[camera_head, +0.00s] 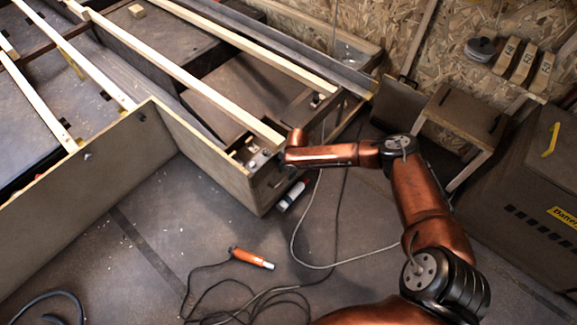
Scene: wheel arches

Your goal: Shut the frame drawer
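The wooden frame (185,133) fills the upper left, with pale slats laid over dark compartments. Its near right corner box (262,186) has a flat grey-brown face; I cannot clearly pick out the drawer or how far it stands open. My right arm reaches in from the bottom right, and its copper wrist ends beside this corner. My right gripper (257,158) seems to be the small dark metallic shape at the box's top edge. It is too small and partly hidden to show whether its fingers are open or touch the box. My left gripper is out of view.
A white tube (291,196) lies on the floor against the box. An orange-handled tool (250,258) and loose cables (300,240) lie on the floor in front. A wooden stool (455,117) and a dark case (520,190) stand at the right. Left of the tool, the floor is mostly clear.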

